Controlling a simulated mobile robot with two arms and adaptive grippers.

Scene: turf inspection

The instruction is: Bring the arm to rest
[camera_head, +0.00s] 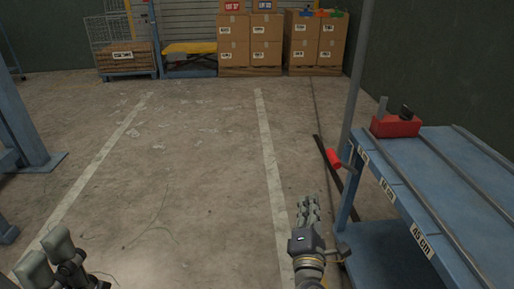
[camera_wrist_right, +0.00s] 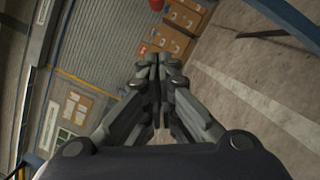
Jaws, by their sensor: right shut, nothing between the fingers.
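My right gripper (camera_head: 308,203) is low in the front right of the head view, above the concrete floor and just left of the blue table. Its fingers point away from me toward the back wall. In the right wrist view its fingers (camera_wrist_right: 160,65) meet at the tips, and nothing is between them. My left arm (camera_head: 60,258) shows at the lower left edge of the head view; I cannot make out its finger state there.
A blue table (camera_head: 440,165) with rails and a red vise-like tool (camera_head: 396,126) stands close on the right. Cardboard boxes (camera_head: 250,45) are stacked at the back.

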